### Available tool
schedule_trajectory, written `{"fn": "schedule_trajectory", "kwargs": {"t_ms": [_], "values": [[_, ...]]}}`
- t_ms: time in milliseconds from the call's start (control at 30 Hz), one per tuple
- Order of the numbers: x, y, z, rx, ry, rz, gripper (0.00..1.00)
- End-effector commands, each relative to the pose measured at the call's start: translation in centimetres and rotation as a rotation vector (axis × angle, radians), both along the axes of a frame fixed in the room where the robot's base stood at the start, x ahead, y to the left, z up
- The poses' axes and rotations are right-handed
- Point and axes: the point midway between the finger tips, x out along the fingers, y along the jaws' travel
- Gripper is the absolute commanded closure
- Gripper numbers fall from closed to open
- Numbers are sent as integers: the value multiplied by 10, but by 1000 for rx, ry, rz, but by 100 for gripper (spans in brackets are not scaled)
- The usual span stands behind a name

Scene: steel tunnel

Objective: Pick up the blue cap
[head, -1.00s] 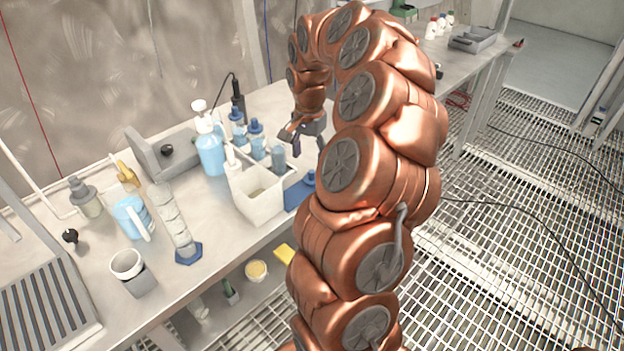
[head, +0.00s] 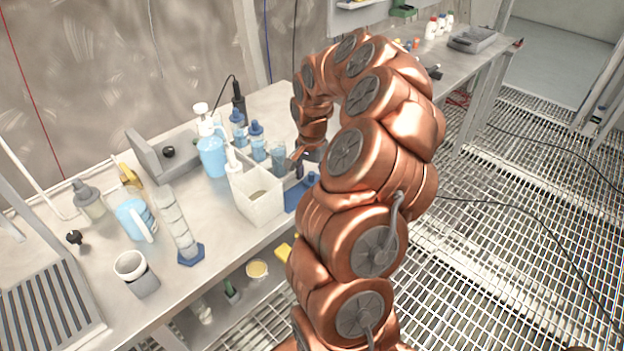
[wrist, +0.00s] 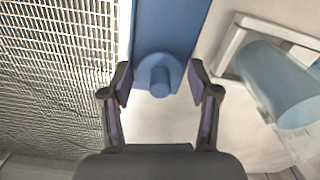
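The blue cap (wrist: 160,76) shows in the wrist view as a round piece with a short knob, at the end of a flat blue piece (wrist: 172,22). In the head view the cap (head: 311,178) is a small blue shape by the blue piece (head: 296,198), partly hidden by my arm. My gripper (wrist: 160,82) is open, with one finger on each side of the cap in the wrist view. Gaps show between the cap and both fingers. In the head view my gripper (head: 302,165) points down near the cap, mostly hidden by the arm.
A white caddy (head: 262,208) stands just left of the cap, with blue bottles (head: 257,140) behind it. In the wrist view a clear blue container (wrist: 280,88) is close on the right. The bench edge and floor grating (wrist: 60,70) lie on the left.

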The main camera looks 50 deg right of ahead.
Motion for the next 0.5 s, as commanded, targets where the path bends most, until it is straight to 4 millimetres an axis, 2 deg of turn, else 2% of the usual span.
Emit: {"fn": "schedule_trajectory", "kwargs": {"t_ms": [33,267,500], "values": [[0,0,0,0,0,0,48],[0,0,0,0,1,0,72],[0,0,1,0,1,0,72]]}}
